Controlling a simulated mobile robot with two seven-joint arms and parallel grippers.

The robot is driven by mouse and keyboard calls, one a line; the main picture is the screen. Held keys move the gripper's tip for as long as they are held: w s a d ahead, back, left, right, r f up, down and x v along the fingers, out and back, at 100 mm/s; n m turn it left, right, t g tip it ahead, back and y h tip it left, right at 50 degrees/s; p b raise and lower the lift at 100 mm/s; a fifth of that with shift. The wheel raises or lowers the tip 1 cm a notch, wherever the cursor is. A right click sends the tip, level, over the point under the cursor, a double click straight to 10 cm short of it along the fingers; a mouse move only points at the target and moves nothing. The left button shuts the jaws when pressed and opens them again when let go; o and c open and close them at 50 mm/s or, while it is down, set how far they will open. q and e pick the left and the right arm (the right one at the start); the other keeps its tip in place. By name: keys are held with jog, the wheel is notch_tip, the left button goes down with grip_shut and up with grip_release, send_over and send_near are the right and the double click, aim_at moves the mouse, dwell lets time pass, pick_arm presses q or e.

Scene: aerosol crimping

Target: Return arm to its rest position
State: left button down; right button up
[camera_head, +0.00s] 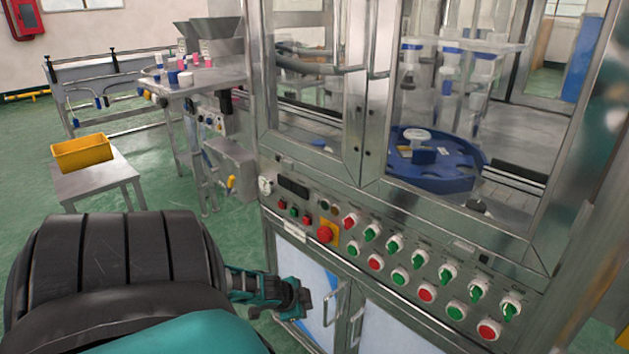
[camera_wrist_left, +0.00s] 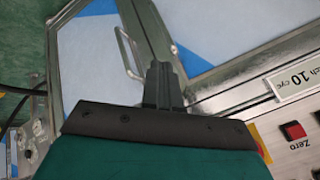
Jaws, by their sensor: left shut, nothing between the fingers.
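My left gripper (camera_head: 296,298) is in the lower middle of the head view, in front of the machine's lower cabinet and below its control panel (camera_head: 390,262). In the left wrist view the gripper (camera_wrist_left: 160,70) has its fingers together with nothing between them. A cabinet door handle (camera_wrist_left: 130,52) shows just beyond and left of the fingertips there. I cannot tell whether the fingers touch the cabinet. My right gripper is not in view.
The panel carries a red emergency button (camera_head: 325,233) and several red and green knobs and buttons. Behind glass doors is a blue turntable (camera_head: 435,180). A yellow bin (camera_head: 82,152) sits on a small table (camera_head: 110,183) at left. Green floor (camera_head: 30,200) is open at left.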

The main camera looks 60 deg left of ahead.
pick_arm(q)
jog(key=shift+s+r, duration=0.1)
jog(key=shift+r, duration=0.1)
jog(key=shift+f, duration=0.1)
jog(key=s+d+f+t+h, duration=0.1)
jog(key=d+h, duration=0.1)
jog(key=d, duration=1)
jog(key=s+d+f+h, duration=0.1)
jog(key=d+f+h, duration=0.1)
jog(key=d, duration=0.9)
jog(key=d+r+n+t, duration=0.1)
jog(key=d+r, duration=0.4)
jog(key=d, duration=0.2)
jog(key=d+r+n+t, duration=0.1)
jog(key=d+r, duration=0.4)
jog(key=d, duration=0.3)
jog(key=shift+w+r+t+h, duration=0.3)
jog(key=shift+w+t, duration=0.1)
